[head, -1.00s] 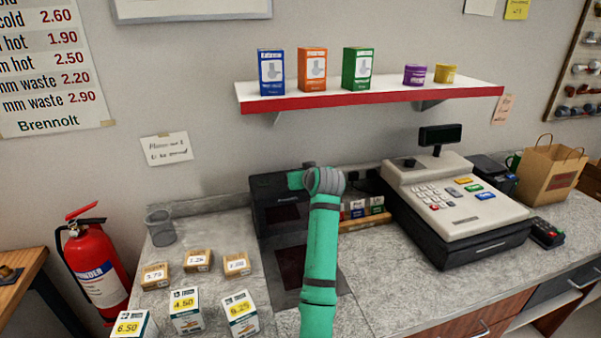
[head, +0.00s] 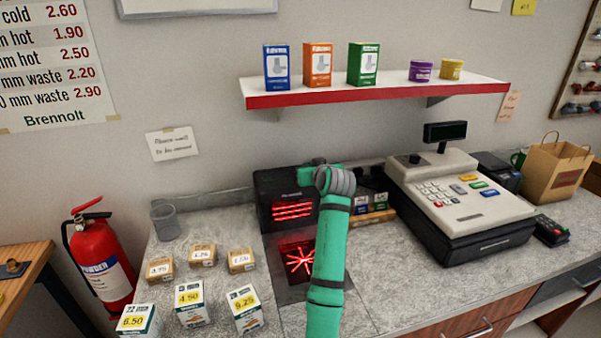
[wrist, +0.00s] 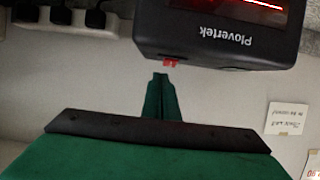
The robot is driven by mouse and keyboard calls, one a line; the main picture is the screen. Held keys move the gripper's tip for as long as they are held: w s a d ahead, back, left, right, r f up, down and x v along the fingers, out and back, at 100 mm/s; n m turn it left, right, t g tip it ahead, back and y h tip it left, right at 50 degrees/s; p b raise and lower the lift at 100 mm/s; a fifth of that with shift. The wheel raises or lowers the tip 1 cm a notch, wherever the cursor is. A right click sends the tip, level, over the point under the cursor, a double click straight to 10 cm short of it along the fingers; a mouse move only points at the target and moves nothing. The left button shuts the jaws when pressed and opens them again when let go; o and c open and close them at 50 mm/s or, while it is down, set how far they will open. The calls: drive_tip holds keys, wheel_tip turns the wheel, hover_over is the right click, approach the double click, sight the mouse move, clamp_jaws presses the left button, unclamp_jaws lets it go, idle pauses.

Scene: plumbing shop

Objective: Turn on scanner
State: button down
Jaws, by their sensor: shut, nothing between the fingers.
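The scanner is a black box (head: 268,205) against the wall at the back of the counter. Red lines glow in its upright window (head: 292,211), and a red star pattern glows in its flat counter plate (head: 298,258). In the wrist view, upside down, its casing (wrist: 220,35) reads "Plovertek", with a lit strip above. A small red switch (wrist: 170,62) sits on its edge. My gripper (wrist: 160,76) is shut and empty, its green fingertips just short of the switch, with a small gap in the picture. In the head view my arm hides part of the scanner.
A cash register (head: 460,195) stands to the right, with small boxes (head: 372,210) between it and the scanner. Priced boxes (head: 190,300) and a clear cup (head: 165,222) stand left. A red-edged shelf (head: 380,96) hangs above. Plugs (wrist: 95,17) show in the wrist view.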

drive_tip(key=shift+a+r, duration=0.1)
drive_tip(key=shift+a, duration=0.55)
drive_tip(key=shift+r, duration=0.55)
wheel_tip(320, 180, up, 3)
drive_tip(key=shift+s+d+f, duration=0.1)
drive_tip(key=shift+s+d, duration=0.05)
drive_tip(key=s+d, duration=0.2)
drive_tip(key=s, duration=0.8)
drive_tip(key=shift+r, duration=0.35)
drive_tip(key=shift+w, duration=0.1)
